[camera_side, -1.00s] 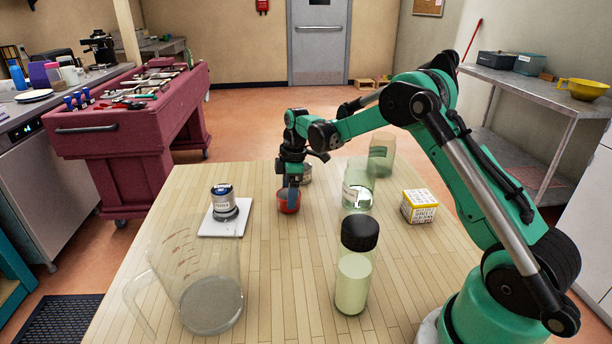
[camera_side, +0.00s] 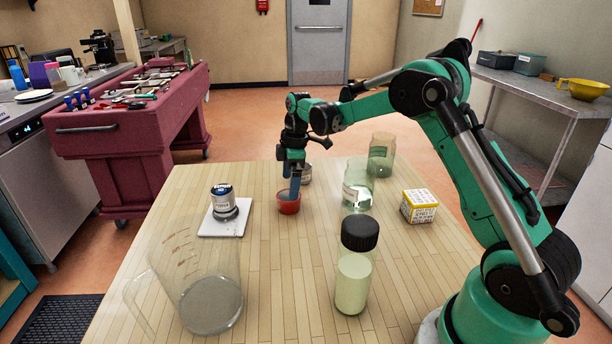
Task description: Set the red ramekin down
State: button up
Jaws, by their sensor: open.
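The red ramekin (camera_side: 288,207) is on the wooden table (camera_side: 300,260), toward its far side and near the middle. It looks upright. My gripper (camera_side: 291,186) points down right above it, with its fingers apart. One fingertip overlaps the ramekin's rim in the picture; I cannot tell whether it touches. The inside of the ramekin is mostly hidden by the fingers.
A glass jar (camera_side: 357,186), another jar (camera_side: 381,155) and a yellow box (camera_side: 419,206) are to the right. A white tile (camera_side: 233,228) bears stacked tins (camera_side: 223,202). A measuring jug (camera_side: 200,290) and black-capped bottle (camera_side: 354,280) are nearer.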

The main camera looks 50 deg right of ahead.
notch_tip(320, 180, up, 9)
jog(key=s+a+r+m+t+h, duration=0.1)
jog(key=s+a+r+m+t, duration=0.25)
jog(key=s+a, duration=0.35)
jog(key=s+a+f+m+t, duration=0.3)
jog(key=s+a+f+m, duration=0.1)
jog(key=s, duration=0.5)
jog(key=a+m, duration=0.1)
jog(key=m, duration=0.1)
jog(key=shift+a+m, duration=0.35)
